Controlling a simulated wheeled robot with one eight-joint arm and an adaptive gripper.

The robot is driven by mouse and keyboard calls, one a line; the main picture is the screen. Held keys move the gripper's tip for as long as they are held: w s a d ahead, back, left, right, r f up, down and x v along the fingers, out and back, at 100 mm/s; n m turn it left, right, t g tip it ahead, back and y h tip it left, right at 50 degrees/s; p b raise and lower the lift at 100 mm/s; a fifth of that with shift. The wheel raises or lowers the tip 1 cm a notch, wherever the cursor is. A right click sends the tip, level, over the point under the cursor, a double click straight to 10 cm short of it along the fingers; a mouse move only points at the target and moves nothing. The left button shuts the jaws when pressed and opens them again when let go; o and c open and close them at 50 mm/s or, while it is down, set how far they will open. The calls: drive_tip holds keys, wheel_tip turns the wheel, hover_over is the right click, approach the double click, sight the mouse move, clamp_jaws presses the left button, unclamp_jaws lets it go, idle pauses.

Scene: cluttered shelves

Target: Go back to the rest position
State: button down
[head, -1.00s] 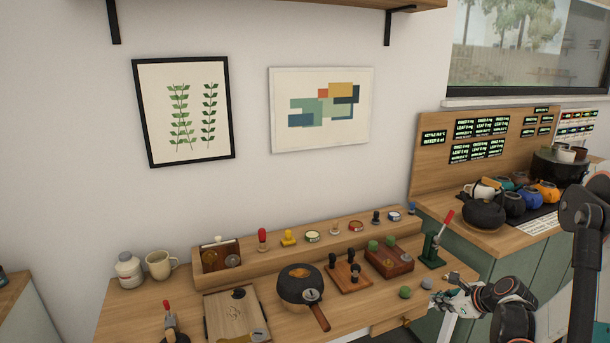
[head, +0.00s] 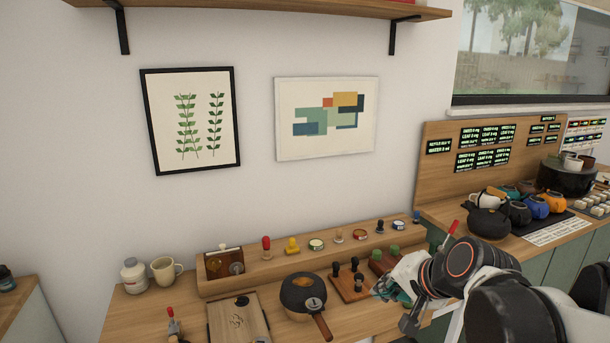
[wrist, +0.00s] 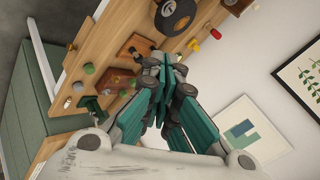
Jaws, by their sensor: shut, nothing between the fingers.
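My gripper (head: 392,292) is in front of the right part of the wooden workbench in the head view, with my arm reaching in from the lower right. In the wrist view my gripper (wrist: 163,72) shows its teal fingers closed together with nothing between them. Behind it in the picture are a wooden block with dark-handled stamps (head: 350,282) and a box with green knobs (head: 384,260). My gripper and arm hide the right front of the bench and most of the green press there, whose red handle (head: 453,228) still shows.
A dark round pot (head: 300,294) with a wooden handle and a wooden board (head: 238,322) stand on the bench. A raised ledge (head: 290,252) holds several small stamps and tins. At right, a counter carries several teapots (head: 488,222).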

drive_tip(key=s+d+f+n+h, duration=0.1)
drive_tip(key=s+n, duration=0.3)
drive_tip(key=s, duration=0.4)
drive_tip(key=s+d+f+n+g+h+b, duration=0.1)
drive_tip(key=s+f+n+h, duration=0.1)
drive_tip(key=s+n, duration=0.2)
drive_tip(key=shift+s+d+f+h, duration=0.2)
drive_tip(key=shift+s+f+h, duration=0.15)
drive_tip(key=shift+s, duration=1.55)
